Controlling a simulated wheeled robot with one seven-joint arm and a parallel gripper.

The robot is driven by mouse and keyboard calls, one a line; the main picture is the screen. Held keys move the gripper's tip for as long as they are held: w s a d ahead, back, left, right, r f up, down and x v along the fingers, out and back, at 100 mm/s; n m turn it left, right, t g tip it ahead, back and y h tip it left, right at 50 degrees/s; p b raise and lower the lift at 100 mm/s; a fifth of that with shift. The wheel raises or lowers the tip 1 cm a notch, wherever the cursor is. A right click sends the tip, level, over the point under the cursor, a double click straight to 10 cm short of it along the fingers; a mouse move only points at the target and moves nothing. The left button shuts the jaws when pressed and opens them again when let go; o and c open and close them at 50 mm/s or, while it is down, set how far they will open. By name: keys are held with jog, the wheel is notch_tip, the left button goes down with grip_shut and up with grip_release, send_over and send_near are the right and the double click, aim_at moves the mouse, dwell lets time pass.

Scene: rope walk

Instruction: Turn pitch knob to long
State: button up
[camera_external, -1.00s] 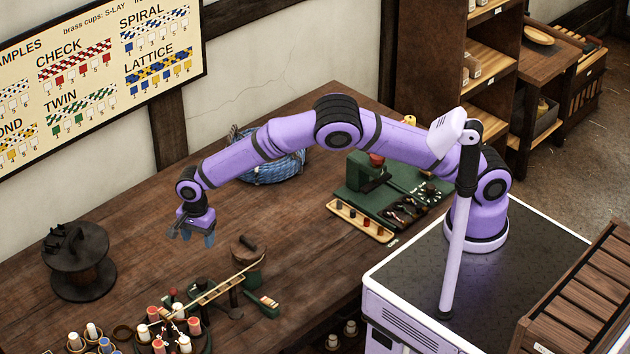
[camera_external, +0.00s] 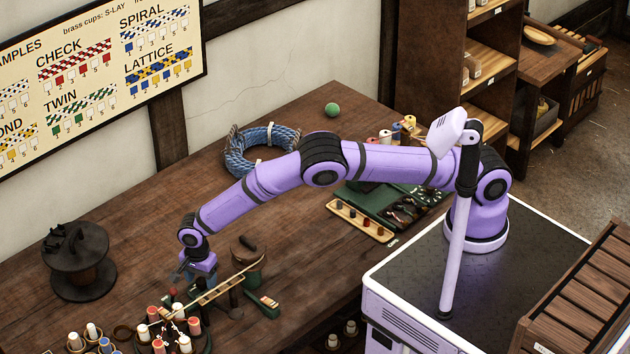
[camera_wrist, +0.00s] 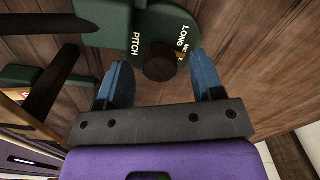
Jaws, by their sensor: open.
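The dark round pitch knob (camera_wrist: 159,62) sits on a green housing (camera_wrist: 110,25) lettered PITCH and LONG in the wrist view. A small yellow mark shows at the knob's edge beside a second, partly covered label, just below LONG. My gripper (camera_wrist: 161,75) is open. Its two blue fingers stand on either side of the knob, with visible gaps; whether they reach its depth I cannot tell. In the external view my gripper (camera_external: 190,278) is low over the table, and I cannot make out the knob there.
A dark reel (camera_external: 78,262) is at the left, and a blue rope coil (camera_external: 240,152) lies behind. The table's middle left is clear.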

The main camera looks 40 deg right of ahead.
jog(key=shift+f, duration=0.3)
jog(key=c, duration=0.9)
jog(key=n, duration=0.4)
jog(key=shift+n, duration=0.3)
jog(key=n, duration=0.4)
jog(key=shift+n, duration=0.3)
